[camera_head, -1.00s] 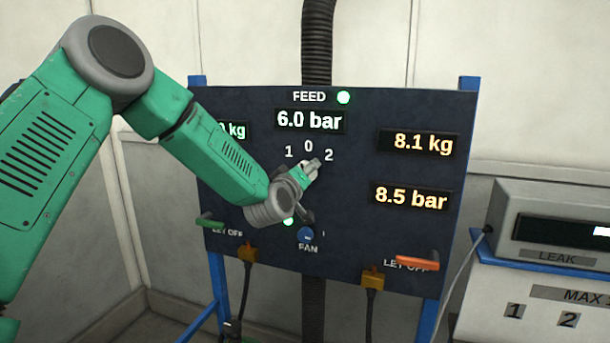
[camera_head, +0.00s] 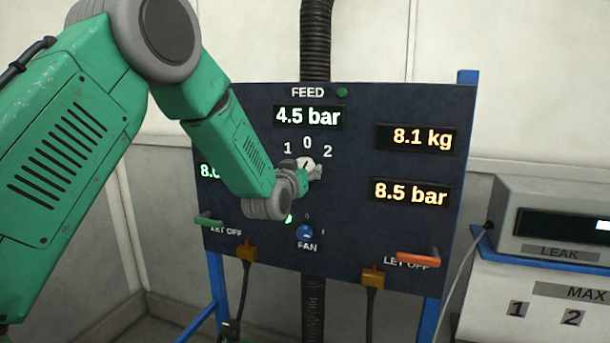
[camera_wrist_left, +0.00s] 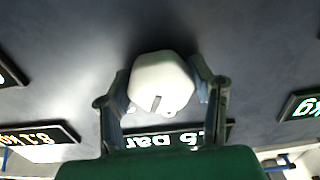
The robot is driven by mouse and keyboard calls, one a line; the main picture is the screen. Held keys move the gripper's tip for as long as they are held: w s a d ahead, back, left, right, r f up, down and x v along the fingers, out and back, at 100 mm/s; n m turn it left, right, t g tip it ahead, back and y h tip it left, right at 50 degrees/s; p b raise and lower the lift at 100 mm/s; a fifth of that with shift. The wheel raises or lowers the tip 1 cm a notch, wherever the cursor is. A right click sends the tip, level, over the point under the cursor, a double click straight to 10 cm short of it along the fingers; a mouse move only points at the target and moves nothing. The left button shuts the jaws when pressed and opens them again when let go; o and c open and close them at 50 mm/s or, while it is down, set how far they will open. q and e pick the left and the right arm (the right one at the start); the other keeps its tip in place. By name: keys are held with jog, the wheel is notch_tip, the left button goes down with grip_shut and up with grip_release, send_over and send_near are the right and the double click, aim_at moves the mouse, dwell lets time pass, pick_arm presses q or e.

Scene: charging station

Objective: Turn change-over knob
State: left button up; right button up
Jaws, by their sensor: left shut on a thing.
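The change-over knob (camera_head: 306,164) is white and sits on the dark panel below the marks 1, 0 and 2. Its dark line appears to point roughly toward 0. My left gripper (camera_head: 309,173) comes in from the left and covers part of the knob. In the left wrist view the knob (camera_wrist_left: 160,78) lies between the two fingers of my left gripper (camera_wrist_left: 160,92), which are shut on its sides. The feed display (camera_head: 309,117) above reads 4.5 bar, and the feed lamp (camera_head: 342,92) is dim. My right gripper is not in view.
A blue fan knob (camera_head: 305,232) is just below my left gripper. A green handle (camera_head: 209,220) and an orange handle (camera_head: 418,260) stick out low on the panel. Displays at right read 8.1 kg and 8.5 bar. A leak device (camera_head: 560,225) stands at far right.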

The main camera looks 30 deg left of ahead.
pick_arm(q)
jog(key=m, duration=0.2)
jog(key=f+m+b, duration=0.1)
jog(key=shift+s+f+m, duration=0.1)
jog(key=shift+m, duration=0.3)
jog(key=shift+o, duration=0.3)
jog(key=m+b, duration=0.2)
jog(key=m, duration=0.1)
jog(key=shift+a, duration=0.1)
jog(key=shift+a+r+m+b, duration=0.15)
jog(key=shift+r+m+b, duration=0.15)
jog(key=shift+m, duration=0.7)
jog(key=shift+c, duration=0.3)
jog(key=shift+r+m, duration=0.15)
jog(key=shift+m, duration=0.25)
jog(key=shift+r, duration=0.15)
jog(key=o, duration=1.2)
jog(key=shift+w+d, duration=0.25)
jog(key=shift+d, duration=0.1)
